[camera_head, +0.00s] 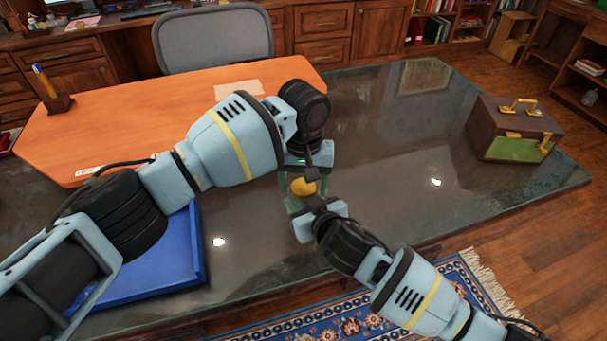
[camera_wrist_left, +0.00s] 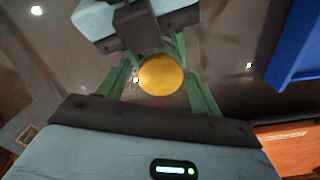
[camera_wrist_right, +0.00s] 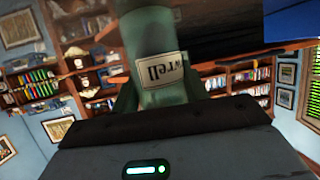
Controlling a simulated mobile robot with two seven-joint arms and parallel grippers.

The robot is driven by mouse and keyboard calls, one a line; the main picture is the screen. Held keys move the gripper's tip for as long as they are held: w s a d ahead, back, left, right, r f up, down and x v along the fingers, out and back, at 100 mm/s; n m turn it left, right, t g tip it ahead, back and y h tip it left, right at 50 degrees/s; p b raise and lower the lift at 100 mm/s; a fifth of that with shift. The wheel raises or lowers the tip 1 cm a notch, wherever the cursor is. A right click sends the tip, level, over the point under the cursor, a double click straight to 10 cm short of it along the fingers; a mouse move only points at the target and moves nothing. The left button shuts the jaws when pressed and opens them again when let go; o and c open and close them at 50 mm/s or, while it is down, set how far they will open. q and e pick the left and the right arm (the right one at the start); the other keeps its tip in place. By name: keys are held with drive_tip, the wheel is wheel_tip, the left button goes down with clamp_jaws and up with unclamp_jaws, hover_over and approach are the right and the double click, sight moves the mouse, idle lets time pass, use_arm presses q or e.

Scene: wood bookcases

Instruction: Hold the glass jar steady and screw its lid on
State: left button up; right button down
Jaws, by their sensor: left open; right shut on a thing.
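The round yellow lid (camera_head: 303,187) is above the desk near its middle. It faces the camera in the left wrist view (camera_wrist_left: 161,75). My left gripper (camera_head: 303,176) is open, its green fingers on either side of the lid with gaps visible. My right gripper (camera_head: 306,204) is shut on the glass jar, which is mostly hidden in the head view.
The dark glossy desk top (camera_head: 400,150) is clear on the right up to a brown case (camera_head: 515,130) with yellow handle. A blue tray (camera_head: 150,265) lies at the left front. An orange board (camera_head: 110,115) with a pen holder (camera_head: 58,103) is behind my left arm.

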use_arm(q)
drive_tip(key=c, duration=1)
drive_tip(key=shift+m, duration=1.8)
drive_tip(key=o, duration=1.1)
drive_tip(key=shift+r, duration=2.2)
drive_tip(key=shift+o, duration=0.2)
